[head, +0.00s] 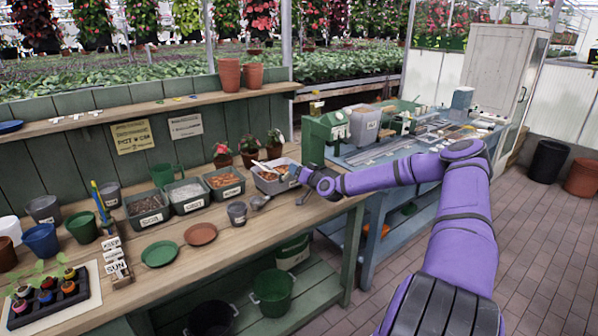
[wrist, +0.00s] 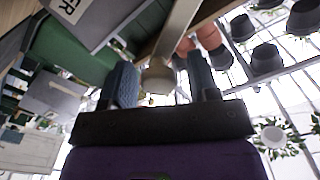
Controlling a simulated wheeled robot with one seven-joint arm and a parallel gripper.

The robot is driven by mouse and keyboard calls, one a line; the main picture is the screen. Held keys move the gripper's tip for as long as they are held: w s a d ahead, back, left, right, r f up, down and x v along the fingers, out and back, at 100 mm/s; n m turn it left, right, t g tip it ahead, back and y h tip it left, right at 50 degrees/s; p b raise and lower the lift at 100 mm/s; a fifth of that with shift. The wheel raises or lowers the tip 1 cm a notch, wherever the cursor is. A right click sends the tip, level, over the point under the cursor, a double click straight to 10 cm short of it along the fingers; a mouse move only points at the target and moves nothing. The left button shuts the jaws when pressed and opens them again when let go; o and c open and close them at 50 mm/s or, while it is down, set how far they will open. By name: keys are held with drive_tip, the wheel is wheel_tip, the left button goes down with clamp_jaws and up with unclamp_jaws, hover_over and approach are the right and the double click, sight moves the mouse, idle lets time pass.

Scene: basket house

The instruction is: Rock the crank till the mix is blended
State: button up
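In the wrist view a pale metal bar (wrist: 180,28) ends in a rounded tan knob (wrist: 158,78), which looks like the crank and its handle. My gripper (wrist: 160,75) has its two dark fingers apart, with the knob between them. A gap shows on the right of the knob; I cannot tell whether the left finger touches it. In the head view my gripper (head: 298,172) is at the right end of the potting bench, beside a grey tub (head: 283,187) with brown mix inside. A green machine (head: 325,132) stands just behind it. The crank is not clear in the head view.
Labelled grey bins (head: 147,219) and small potted plants (head: 222,156) stand left of my gripper. A blue table (head: 365,160) adjoins on the right. The bench front is mostly clear there.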

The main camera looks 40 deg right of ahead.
clamp_jaws()
drive_tip(key=shift+a+r+n, duration=0.1)
drive_tip(key=shift+r+n, duration=0.05)
drive_tip(key=shift+n, duration=0.15)
drive_tip(key=shift+a+r+n, duration=0.2)
drive_tip(key=shift+r+n, duration=0.05)
drive_tip(key=shift+n, duration=0.25)
drive_tip(key=a+n, duration=0.9)
drive_tip(key=n, duration=1.2)
drive_tip(key=shift+s+f, duration=0.25)
drive_tip(key=shift+f, duration=0.1)
